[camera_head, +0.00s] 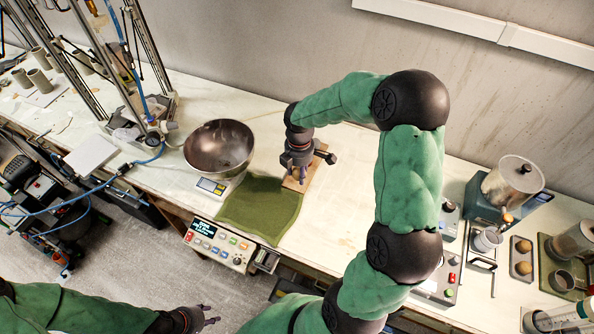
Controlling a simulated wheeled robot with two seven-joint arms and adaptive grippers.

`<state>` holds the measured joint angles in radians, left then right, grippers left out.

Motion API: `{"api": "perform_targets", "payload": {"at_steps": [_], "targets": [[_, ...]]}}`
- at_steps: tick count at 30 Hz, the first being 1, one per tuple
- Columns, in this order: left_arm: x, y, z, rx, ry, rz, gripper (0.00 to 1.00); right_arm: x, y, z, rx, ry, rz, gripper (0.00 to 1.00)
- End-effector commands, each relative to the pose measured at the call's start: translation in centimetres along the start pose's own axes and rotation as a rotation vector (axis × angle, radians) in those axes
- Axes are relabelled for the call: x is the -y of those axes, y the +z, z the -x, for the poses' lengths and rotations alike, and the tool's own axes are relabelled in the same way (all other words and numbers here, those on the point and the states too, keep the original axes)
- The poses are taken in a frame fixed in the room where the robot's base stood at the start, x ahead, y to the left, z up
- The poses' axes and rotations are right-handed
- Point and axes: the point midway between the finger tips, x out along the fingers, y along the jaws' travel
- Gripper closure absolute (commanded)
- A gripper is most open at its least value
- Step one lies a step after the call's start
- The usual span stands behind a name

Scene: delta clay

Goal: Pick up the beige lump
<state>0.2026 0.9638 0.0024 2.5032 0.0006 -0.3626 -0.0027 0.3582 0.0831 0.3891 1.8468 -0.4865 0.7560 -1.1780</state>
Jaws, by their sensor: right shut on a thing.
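My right gripper (299,178) points down over a small wooden board (314,164) on the white bench, just right of a green cloth. I cannot make out the beige lump there. Two round tan lumps (523,267) sit in a small tray far to the right, away from both grippers. My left gripper (210,315) is at the bottom of the view, off the bench's front edge, with its fingers apart and empty.
A metal bowl (219,150) stands on a scale left of the board. The green cloth (259,208) hangs toward the front edge, near a control box (216,245). The bench behind my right arm is mostly clear.

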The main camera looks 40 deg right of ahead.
Motion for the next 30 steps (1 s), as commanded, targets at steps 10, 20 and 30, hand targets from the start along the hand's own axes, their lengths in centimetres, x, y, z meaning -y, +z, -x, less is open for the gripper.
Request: {"api": "perform_targets", "payload": {"at_steps": [10,20,30], "targets": [[-0.3,0.0,0.9,0.0,0.0,0.0,0.6,6.9,-0.1,4.7,0.0,0.001,0.0,0.91],[-0.5,0.1,1.3,0.0,0.0,0.0,0.6,10.5,-0.1,6.3,0.0,0.001,0.0,0.91],[-0.5,0.1,1.3,0.0,0.0,0.0,0.6,11.1,-0.1,6.5,0.0,0.0,-0.001,0.91]]}}
